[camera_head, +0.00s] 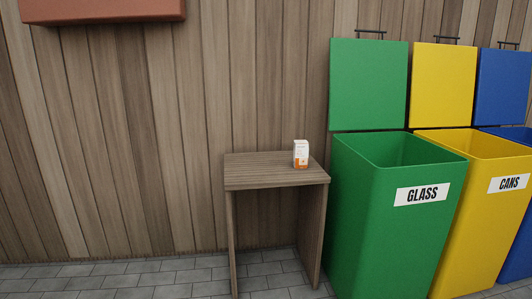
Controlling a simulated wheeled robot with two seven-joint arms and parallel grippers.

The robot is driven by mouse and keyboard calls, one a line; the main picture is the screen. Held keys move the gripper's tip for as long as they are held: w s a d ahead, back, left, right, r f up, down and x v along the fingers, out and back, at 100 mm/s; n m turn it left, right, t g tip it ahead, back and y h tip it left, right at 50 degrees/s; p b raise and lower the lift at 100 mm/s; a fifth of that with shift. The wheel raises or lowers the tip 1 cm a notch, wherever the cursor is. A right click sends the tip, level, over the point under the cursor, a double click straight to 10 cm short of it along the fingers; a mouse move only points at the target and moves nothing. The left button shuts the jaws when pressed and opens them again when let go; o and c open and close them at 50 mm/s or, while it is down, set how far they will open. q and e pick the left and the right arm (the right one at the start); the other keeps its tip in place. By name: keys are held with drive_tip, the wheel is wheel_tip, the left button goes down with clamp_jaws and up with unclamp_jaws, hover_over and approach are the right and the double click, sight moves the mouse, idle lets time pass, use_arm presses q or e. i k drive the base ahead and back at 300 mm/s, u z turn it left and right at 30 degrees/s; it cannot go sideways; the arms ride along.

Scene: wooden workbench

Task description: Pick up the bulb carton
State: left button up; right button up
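The bulb carton (301,154) is a small white box with an orange lower part. It stands upright near the right side of the top of a small wooden bench (258,171). Nothing is touching the carton except the bench top under it. Neither of my grippers shows in the head view.
A green bin labelled GLASS (395,220) stands close to the bench's right side, lid up. A yellow bin labelled CANS (490,215) and a blue bin (520,255) follow. A plank wall (130,130) is behind; grey paved floor (130,278) is open at left.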

sight(301, 147)
drive_tip(key=u, duration=0.7)
drive_tip(key=i, duration=2.25)
drive_tip(key=z, duration=0.9)
